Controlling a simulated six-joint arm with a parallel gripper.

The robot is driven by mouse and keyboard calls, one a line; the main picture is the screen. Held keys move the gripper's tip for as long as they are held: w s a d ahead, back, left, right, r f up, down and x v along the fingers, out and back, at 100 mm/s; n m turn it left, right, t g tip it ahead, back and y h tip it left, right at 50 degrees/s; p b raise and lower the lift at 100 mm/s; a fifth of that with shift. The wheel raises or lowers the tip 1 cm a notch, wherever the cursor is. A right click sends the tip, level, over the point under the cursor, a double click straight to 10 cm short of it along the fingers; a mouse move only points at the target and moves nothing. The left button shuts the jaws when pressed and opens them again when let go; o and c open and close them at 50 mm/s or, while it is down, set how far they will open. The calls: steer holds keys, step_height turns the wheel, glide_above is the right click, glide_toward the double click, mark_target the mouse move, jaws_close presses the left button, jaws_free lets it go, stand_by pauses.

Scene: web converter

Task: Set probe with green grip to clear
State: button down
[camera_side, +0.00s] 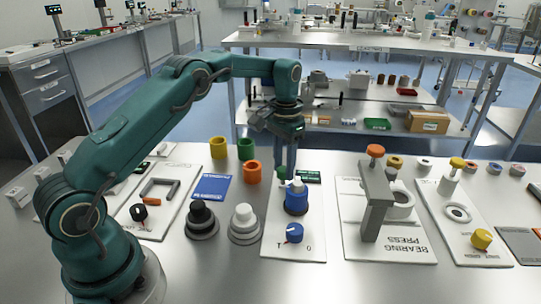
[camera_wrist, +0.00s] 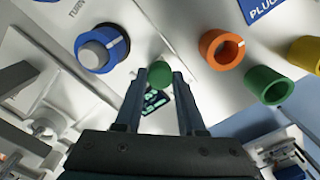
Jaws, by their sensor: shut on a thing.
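My gripper (camera_side: 291,176) points down over the back of a white panel (camera_side: 279,247) marked T and 0. In the wrist view my gripper (camera_wrist: 160,78) has its two fingers on either side of a round green grip (camera_wrist: 159,74), seen end-on; the probe's shaft below is hidden. In the side view a bit of green (camera_side: 281,173) shows beside the fingertips. A blue ring with a grey top (camera_side: 296,198) stands just in front of the fingers; it is also in the wrist view (camera_wrist: 103,48). A blue knob (camera_side: 294,233) sits nearer the front. No "clear" label is legible.
A small dark-green display (camera_side: 307,177) lies behind the blue ring. Yellow (camera_side: 218,147), green (camera_side: 246,148) and orange (camera_side: 252,172) cups stand left of the gripper. Black (camera_side: 202,218) and white (camera_side: 244,222) stepped parts stand front left. A bearing press (camera_side: 376,205) rises to the right.

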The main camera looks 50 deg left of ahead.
mark_target(284, 167)
steer(key=shift+w+a, duration=0.2)
steer(key=shift+a, duration=0.05)
steer(key=c, duration=0.8)
jaws_free()
steer(key=shift+d, duration=0.1)
steer(key=shift+r, duration=2.6)
